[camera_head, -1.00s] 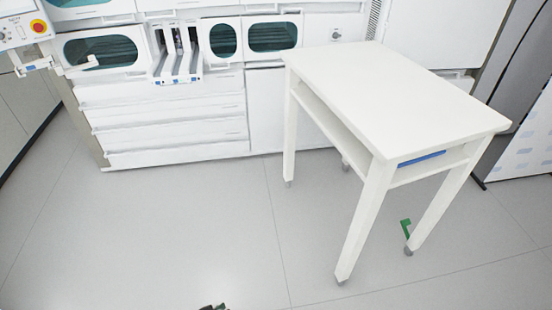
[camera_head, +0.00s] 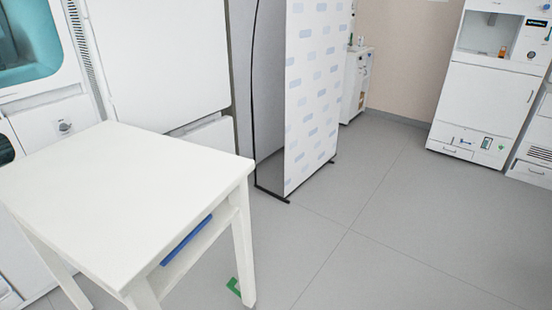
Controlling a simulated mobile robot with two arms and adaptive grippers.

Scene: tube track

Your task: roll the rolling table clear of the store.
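The white rolling table (camera_head: 115,190) stands at the left of the head view, close in front of the white store (camera_head: 160,62). Its top is bare. A blue object (camera_head: 187,240) lies on the shelf under the top. A green piece (camera_head: 234,287) shows low by the leg at the near right corner. The table's lower legs are partly cut off by the frame's bottom edge. Neither of my grippers shows in this view.
A patterned partition screen (camera_head: 312,95) on black feet stands right of the store. A white cabinet (camera_head: 357,85) stands behind it. White machines (camera_head: 490,90) stand at the far right. The grey floor (camera_head: 400,220) right of the table is clear.

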